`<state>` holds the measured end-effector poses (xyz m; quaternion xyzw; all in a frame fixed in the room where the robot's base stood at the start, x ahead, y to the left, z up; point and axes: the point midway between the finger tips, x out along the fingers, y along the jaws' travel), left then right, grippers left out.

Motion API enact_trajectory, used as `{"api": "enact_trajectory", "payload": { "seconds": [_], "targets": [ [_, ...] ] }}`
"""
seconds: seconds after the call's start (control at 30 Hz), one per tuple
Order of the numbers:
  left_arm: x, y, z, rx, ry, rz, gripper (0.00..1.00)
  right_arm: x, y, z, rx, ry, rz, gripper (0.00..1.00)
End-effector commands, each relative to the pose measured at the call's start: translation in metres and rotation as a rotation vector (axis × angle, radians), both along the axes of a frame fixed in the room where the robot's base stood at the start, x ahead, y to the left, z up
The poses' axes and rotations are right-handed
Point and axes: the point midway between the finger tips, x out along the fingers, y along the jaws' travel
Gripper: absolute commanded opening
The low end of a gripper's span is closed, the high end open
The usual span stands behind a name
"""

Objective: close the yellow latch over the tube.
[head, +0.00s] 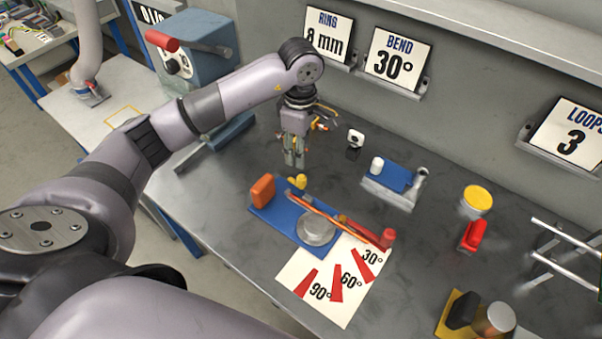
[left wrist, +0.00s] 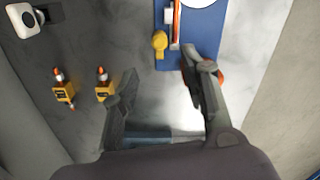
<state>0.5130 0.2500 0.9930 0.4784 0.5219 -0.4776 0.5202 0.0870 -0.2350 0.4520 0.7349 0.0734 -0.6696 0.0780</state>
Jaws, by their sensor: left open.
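The tube bender has a blue base plate (head: 268,214) with a round grey die (head: 316,229) and an orange block (head: 262,190) at its left end. A copper-orange tube (head: 325,214) lies across it; its end also shows in the left wrist view (left wrist: 177,22). The small yellow latch (head: 297,181) sits at the base's back edge; in the left wrist view the latch (left wrist: 160,43) stands beside the tube, not across it. My left gripper (head: 294,163) is open and empty, pointing down just behind and above the latch. My right gripper is not in view.
A white sheet with red angle marks (head: 345,310) lies in front of the bender. A blue-topped fixture (head: 390,176), a small white device (head: 355,139) and a yellow-topped cup (head: 476,201) stand to the right. Two small yellow-and-black items (left wrist: 64,90) lie near the gripper. Sign boards line the wall.

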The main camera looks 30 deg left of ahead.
Motion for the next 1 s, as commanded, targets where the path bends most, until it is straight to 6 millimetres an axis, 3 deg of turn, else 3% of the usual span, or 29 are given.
{"api": "enact_trajectory", "payload": {
  "seconds": [0.3, 0.5, 0.7, 1.0],
  "targets": [
    [-0.001, -0.001, -0.068, -0.002, 0.005, 0.002, 0.41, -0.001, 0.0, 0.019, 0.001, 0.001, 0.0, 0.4],
    [0.0, -0.001, -0.099, -0.004, 0.002, 0.001, 0.41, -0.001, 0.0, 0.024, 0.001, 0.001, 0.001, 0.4],
    [0.0, -0.001, -0.111, -0.003, 0.0, 0.0, 0.41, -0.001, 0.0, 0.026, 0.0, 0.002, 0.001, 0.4],
    [0.0, -0.001, -0.112, -0.003, -0.001, 0.0, 0.39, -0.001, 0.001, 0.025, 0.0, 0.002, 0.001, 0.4]
  ]
}}
